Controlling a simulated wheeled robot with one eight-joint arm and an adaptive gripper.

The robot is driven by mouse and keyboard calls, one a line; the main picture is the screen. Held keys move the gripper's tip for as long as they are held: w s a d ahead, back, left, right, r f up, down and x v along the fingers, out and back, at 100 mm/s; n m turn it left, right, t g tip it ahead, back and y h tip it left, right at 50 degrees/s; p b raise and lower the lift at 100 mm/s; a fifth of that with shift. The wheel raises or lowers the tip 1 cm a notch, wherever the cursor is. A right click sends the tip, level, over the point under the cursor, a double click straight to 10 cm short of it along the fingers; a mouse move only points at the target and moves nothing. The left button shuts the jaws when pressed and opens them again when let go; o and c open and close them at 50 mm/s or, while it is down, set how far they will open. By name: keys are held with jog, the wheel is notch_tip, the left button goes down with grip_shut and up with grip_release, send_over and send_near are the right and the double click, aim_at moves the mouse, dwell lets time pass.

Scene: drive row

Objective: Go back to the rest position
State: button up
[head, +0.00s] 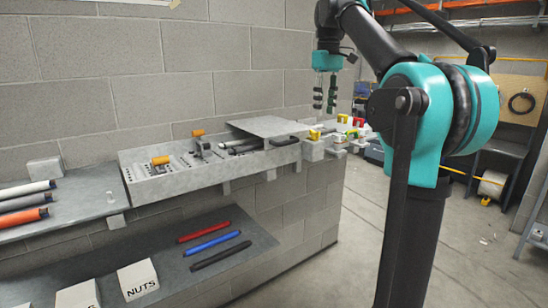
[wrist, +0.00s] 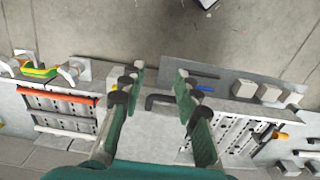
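My gripper (head: 325,104) points down above the right part of the grey wall ledge (head: 160,190) in the head view. In the wrist view my gripper (wrist: 160,76) has its two green fingers well apart, with nothing held between them. A dark handle (wrist: 162,101) on a grey panel shows below and between the fingers, apart from them. My teal and black arm reaches from the right of the head view over to the ledge.
The ledge carries orange-handled parts (head: 161,160) and a tilted grey plate (head: 268,126). Small yellow and red items (head: 314,134) stand at its right end. Dark, orange and white rods (head: 22,216) lie at left. A lower shelf holds coloured rods (head: 212,236) and white boxes. The floor at right is open.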

jog(key=s+d+f+m+t, duration=0.1)
jog(key=s+f+m, duration=0.1)
jog(key=f, duration=1)
jog(key=s+d+f+m+t, duration=0.1)
jog(key=s+f, duration=0.1)
jog(key=f, duration=1)
jog(key=s+d+f+m+t, duration=0.1)
jog(key=s+f+m, duration=0.1)
jog(key=s+f, duration=0.7)
jog(key=s+d+f+m+t, duration=0.1)
jog(key=s+f, duration=0.8)
jog(key=f, duration=0.6)
jog(key=shift+s+f+m, duration=0.25)
jog(key=shift+f+m, duration=0.05)
jog(key=shift+m, duration=0.1)
